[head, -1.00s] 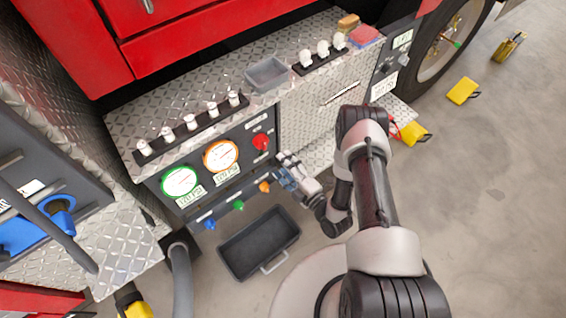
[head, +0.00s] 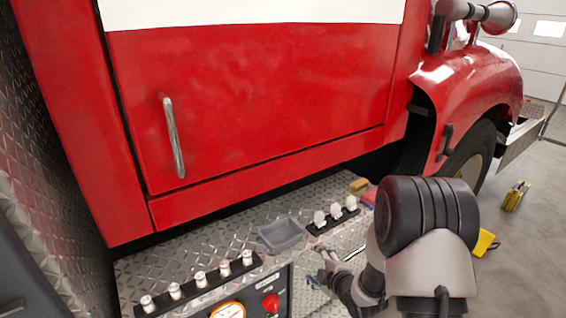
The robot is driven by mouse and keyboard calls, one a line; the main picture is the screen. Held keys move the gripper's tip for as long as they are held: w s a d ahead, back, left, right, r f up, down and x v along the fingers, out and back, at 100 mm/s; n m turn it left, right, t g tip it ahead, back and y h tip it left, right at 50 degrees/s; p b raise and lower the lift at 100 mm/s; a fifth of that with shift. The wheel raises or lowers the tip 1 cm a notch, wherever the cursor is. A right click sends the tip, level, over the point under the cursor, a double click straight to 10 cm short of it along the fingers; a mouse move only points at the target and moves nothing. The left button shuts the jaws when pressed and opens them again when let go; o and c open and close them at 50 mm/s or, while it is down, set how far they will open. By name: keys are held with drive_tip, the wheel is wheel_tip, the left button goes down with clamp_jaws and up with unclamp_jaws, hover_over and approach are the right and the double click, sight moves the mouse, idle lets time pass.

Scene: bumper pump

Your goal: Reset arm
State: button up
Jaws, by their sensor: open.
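My gripper (head: 318,281) is at the lower middle of the head view, partly hidden by my own arm. It is open and I see nothing held in it. It is beside the front of the diamond-plate bumper (head: 195,250), right of the red knob (head: 270,302). My arm is folded up large in the lower right of the view.
A grey tray (head: 282,234) sits on the bumper between two racks of white knobs (head: 225,268) (head: 337,212). A tan block (head: 359,186) is farther back. The red truck body (head: 260,100) rises behind. Yellow chocks (head: 484,242) (head: 516,196) lie on the floor at right.

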drive_tip(key=s+d+r+m+g+h, duration=0.1)
drive_tip(key=s+d+r+m+h, duration=0.2)
drive_tip(key=s+r, duration=0.45)
drive_tip(key=s+d+r+m+g+h, duration=0.1)
drive_tip(key=s+d+r+m, duration=0.4)
drive_tip(key=r, duration=0.6)
drive_tip(key=s+a+r+m+g, duration=0.2)
drive_tip(key=s+r+m, duration=0.1)
drive_tip(key=s, duration=0.9)
drive_tip(key=s+a+r+m+g, duration=0.2)
drive_tip(key=s+m, duration=0.4)
drive_tip(key=s, duration=0.6)
drive_tip(key=shift+s+r, duration=0.15)
drive_tip(key=shift+r, duration=0.3)
drive_tip(key=shift+a, duration=0.1)
